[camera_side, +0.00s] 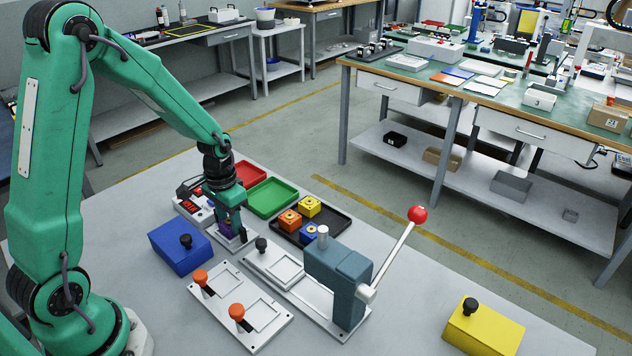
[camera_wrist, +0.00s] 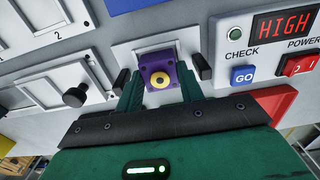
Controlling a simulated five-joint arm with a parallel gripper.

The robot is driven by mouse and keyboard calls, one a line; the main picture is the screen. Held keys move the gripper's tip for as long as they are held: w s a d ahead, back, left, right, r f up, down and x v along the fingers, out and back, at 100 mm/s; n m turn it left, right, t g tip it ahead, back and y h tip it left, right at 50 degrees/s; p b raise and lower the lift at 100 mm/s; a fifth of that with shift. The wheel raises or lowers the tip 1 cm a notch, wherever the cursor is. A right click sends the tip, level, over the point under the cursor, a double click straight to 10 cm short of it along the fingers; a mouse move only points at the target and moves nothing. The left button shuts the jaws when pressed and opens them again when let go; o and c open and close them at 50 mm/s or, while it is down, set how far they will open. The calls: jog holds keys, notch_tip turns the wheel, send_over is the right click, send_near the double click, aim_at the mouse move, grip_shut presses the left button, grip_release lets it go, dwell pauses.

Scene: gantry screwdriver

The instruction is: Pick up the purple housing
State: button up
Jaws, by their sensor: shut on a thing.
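The purple housing (camera_wrist: 156,62) is a small block with a yellow ring around a dark hole on its near face. My gripper (camera_wrist: 160,82) is shut on it, one green finger on each side. In the wrist view the housing is at or just above a light square seat (camera_wrist: 125,50) between two dark posts; I cannot tell whether it touches the seat. In the side view my gripper (camera_side: 232,212) points down at the checker, and the housing (camera_side: 225,230) shows only as a purple patch, mostly hidden by the fingers.
The checker has a red HIGH display (camera_wrist: 284,23) and a blue GO button (camera_wrist: 243,75). A blue box (camera_side: 180,248) stands left, a numbered fixture (camera_side: 255,318) in front, and a lever press (camera_side: 338,280) right. A dark tray (camera_side: 335,225) holds orange, yellow and blue housings.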

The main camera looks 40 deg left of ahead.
jog(key=shift+r, duration=0.1)
jog(key=shift+r, duration=0.8)
notch_tip(320, 180, up, 2)
jog(key=shift+r, duration=0.15)
jog(key=s+d+r, duration=0.3)
jog(key=d+r, duration=0.4)
jog(key=d, duration=0.4)
jog(key=shift+s, duration=0.25)
jog(key=shift+d+f, duration=0.1)
jog(key=shift+d, duration=0.05)
jog(key=w+d+f, duration=0.2)
jog(key=w+d, duration=0.1)
jog(key=d, duration=0.4)
jog(key=shift+w, duration=0.25)
jog(key=shift+d+f, duration=0.1)
jog(key=shift+f, duration=0.1)
jog(key=shift+f, duration=2.75)
